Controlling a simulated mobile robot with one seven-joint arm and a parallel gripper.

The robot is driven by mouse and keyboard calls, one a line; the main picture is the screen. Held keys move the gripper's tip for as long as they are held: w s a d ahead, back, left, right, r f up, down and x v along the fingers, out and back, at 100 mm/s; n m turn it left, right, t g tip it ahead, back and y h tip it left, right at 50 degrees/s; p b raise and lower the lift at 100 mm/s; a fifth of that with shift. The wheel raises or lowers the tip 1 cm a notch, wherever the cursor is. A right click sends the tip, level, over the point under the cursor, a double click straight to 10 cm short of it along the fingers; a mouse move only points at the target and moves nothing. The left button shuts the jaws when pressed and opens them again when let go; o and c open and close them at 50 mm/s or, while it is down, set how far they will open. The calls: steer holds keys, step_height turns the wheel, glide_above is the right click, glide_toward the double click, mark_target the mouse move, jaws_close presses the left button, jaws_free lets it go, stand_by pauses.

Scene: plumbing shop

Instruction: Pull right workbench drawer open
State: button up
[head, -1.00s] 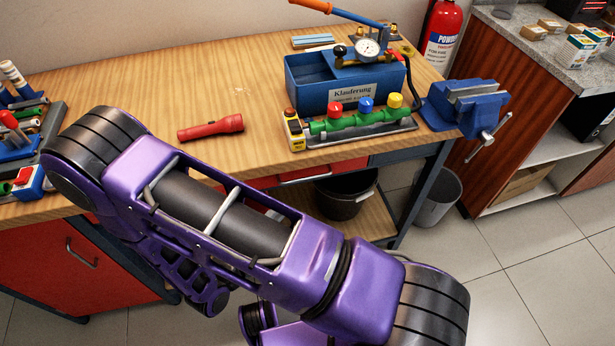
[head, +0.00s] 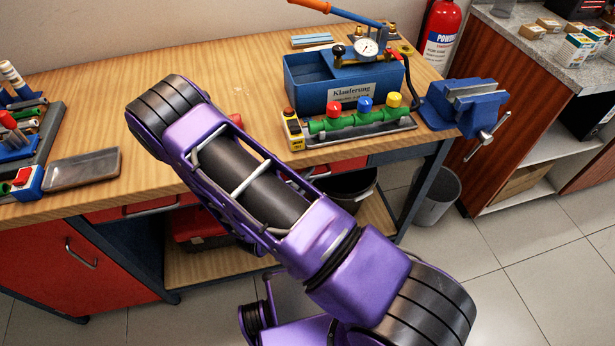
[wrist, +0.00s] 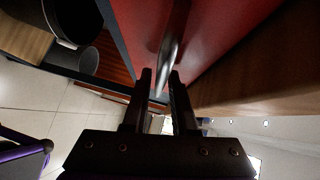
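The red right drawer of the workbench shows in the head view as a small strip (head: 347,165) under the bench top; my arm hides most of it. Its red front (wrist: 225,40) fills the upper right of the wrist view and looks closed. A metal bar handle (wrist: 173,40) runs down along that front. My gripper (wrist: 161,76) is open in the wrist view, its two dark fingers pointing at the handle. The lower end of the handle appears between the fingertips; I cannot tell whether they touch it. The head view does not show my gripper.
The workbench top (head: 75,105) carries a blue test pump box (head: 310,95), a green valve manifold (head: 335,124) and a blue vise (head: 465,105). A black bucket (head: 350,187) stands on the lower shelf, and a grey bin (head: 437,195) on the floor. Floor at right is clear.

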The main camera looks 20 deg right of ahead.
steer(key=shift+c, duration=0.3)
jaws_close()
stand_by(1.1)
